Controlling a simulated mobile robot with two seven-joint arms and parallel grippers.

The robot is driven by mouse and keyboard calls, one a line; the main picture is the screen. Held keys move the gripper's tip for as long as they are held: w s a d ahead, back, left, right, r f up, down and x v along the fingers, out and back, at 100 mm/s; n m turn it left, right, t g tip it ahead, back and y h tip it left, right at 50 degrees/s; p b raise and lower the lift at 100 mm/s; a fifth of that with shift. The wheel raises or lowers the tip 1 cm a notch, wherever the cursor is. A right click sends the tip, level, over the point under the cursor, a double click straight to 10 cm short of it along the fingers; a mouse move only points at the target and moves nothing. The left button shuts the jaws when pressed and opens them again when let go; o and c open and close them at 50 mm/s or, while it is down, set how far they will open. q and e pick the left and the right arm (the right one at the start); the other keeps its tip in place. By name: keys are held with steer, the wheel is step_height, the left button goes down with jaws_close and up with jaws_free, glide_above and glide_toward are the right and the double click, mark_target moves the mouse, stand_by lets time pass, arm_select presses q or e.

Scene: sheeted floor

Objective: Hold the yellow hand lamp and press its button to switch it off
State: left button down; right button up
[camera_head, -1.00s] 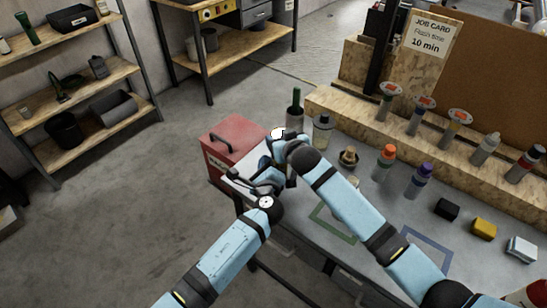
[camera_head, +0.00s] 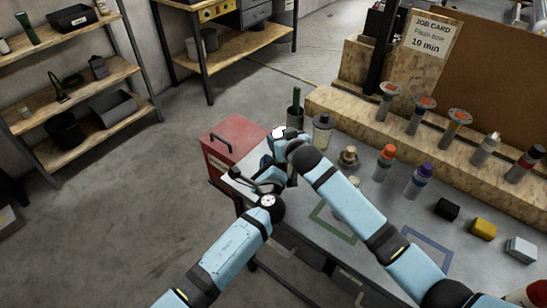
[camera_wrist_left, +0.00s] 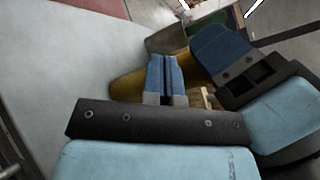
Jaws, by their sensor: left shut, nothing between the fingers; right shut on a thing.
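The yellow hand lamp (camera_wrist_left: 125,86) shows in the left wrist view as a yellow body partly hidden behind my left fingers. In the head view my arms cover it, and its button and light cannot be made out. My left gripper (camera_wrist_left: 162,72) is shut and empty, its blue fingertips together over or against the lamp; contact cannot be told. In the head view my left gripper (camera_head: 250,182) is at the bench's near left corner. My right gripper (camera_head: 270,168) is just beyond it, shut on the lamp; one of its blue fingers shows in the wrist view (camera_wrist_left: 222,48).
The grey bench (camera_head: 375,222) carries several bottles, a black block (camera_head: 447,209) and a yellow block (camera_head: 483,229) to the right. A red box (camera_head: 230,143) stands beyond the grippers, near a dark cup (camera_head: 295,118). Open floor lies left.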

arm_select(q)
steer(key=shift+w+d+r, duration=0.3)
steer(key=shift+d+r, duration=0.15)
stand_by(0.4)
steer(key=shift+s, duration=0.1)
steer(key=shift+s+a+r, duration=0.1)
steer(key=shift+s+a, duration=0.5)
steer(key=shift+s, duration=0.15)
steer(key=shift+a, duration=0.1)
steer(key=shift+s+a+f, duration=0.15)
steer(key=shift+s+a, duration=0.75)
steer(key=shift+s, duration=0.1)
steer(key=shift+s+a+f, duration=0.1)
steer(key=shift+s+a, duration=0.75)
steer(key=shift+s, duration=0.1)
stand_by(0.8)
